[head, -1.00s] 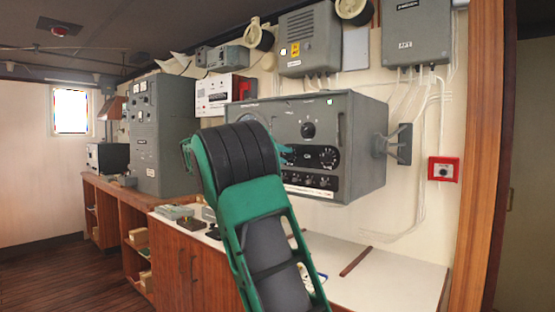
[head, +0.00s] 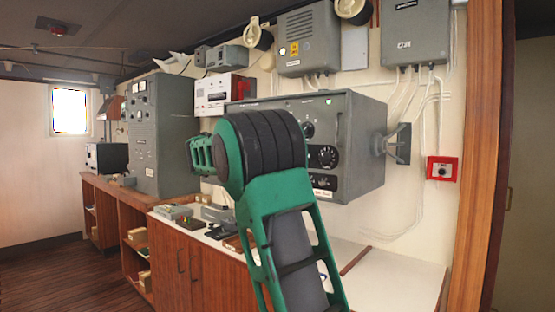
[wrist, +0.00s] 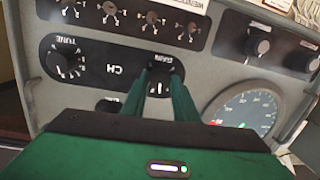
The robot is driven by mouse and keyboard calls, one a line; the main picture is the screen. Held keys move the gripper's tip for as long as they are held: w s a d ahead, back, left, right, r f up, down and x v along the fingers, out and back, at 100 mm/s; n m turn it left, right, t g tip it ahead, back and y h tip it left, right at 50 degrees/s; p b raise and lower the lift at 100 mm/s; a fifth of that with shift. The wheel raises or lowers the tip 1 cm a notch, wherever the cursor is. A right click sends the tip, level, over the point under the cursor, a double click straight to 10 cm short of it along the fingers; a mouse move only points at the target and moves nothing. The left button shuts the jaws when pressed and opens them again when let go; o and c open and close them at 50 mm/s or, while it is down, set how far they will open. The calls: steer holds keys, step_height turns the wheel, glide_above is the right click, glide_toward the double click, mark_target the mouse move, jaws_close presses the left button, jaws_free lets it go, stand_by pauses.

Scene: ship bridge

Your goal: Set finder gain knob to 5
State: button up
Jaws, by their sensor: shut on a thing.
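The gain knob (wrist: 158,88) is a black knob on a dark plate marked GAIN, on the face of a grey console (head: 362,130). In the wrist view the panel appears upside down. My gripper (wrist: 160,79) is shut on the gain knob, one green finger on each side. Most of the knob's dial numbers are hidden by the fingers, and I cannot read its setting. In the head view my green and black arm hides the gain knob and the fingertips. The tune knob (wrist: 62,60) sits beside the gain knob on the same plate.
Several small knobs (wrist: 110,10) run along a strip near the gain knob. A round dial gauge (wrist: 245,110) and more black knobs (wrist: 257,45) are to the right in the wrist view. A white counter (head: 385,265) lies below the console, with small items at its left.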

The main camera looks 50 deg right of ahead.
steer(key=shift+w+f+m+t, duration=0.1)
steer(key=shift+f+m+t, duration=0.05)
steer(key=shift+m, duration=0.6)
steer(key=shift+f+m+t, duration=0.15)
steer(key=shift+m, duration=0.6)
steer(key=o, duration=1.1)
steer(key=shift+w, duration=0.1)
steer(key=shift+c, duration=0.2)
steer(key=shift+r, duration=0.1)
steer(key=s+a, duration=0.2)
steer(key=a, duration=0.8)
steer(key=shift+a+r, duration=0.25)
steer(key=shift+a, duration=0.05)
